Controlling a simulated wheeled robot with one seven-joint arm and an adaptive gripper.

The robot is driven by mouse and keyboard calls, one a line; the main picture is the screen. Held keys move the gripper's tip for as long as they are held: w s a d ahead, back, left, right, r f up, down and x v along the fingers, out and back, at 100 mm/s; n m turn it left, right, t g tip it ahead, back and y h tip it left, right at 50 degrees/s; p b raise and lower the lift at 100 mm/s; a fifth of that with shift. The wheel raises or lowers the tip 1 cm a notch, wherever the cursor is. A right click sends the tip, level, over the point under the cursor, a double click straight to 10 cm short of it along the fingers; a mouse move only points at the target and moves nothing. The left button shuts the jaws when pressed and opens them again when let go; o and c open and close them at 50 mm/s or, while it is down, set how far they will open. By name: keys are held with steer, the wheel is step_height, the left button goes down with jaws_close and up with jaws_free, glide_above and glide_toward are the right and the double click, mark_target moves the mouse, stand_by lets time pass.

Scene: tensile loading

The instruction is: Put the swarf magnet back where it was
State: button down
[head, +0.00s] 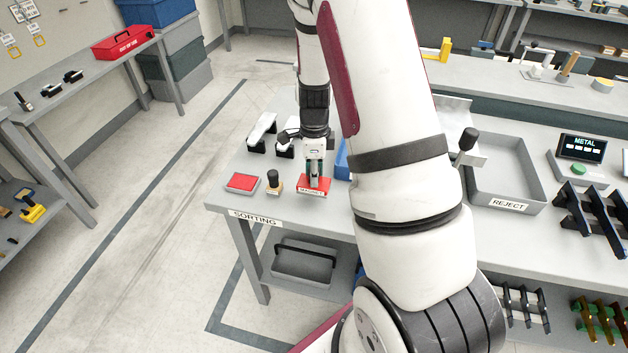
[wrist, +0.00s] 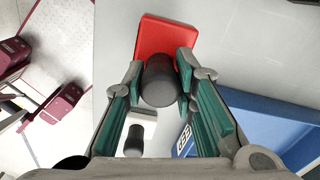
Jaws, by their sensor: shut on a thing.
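The swarf magnet is a red block with a dark upright handle. In the head view the red block (head: 314,184) is at the sorting table's near left part, under my gripper (head: 314,165). In the wrist view the red block (wrist: 168,40) lies beyond the fingertips, with the black handle (wrist: 160,82) between the green pads. My gripper (wrist: 160,75) is shut on that handle. A white label with small lettering shows at the block's front. I cannot tell whether the block touches the table or hangs just above it.
A red pad (head: 242,182) and a dark-knobbed stamp (head: 274,182) stand left of the magnet. Black-and-white items (head: 262,132) lie behind. A blue bin (wrist: 260,125) is close on the right. The grey REJECT tray (head: 505,205) is farther right. The table's front edge is near.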

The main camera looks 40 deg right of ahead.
steer(key=shift+w+d, duration=0.1)
steer(key=shift+w, duration=0.2)
steer(key=shift+f+p, duration=0.45)
steer(key=shift+f, duration=1.3)
steer(key=shift+f, duration=0.1)
steer(key=shift+f, duration=0.1)
steer(key=c, duration=1.3)
jaws_free()
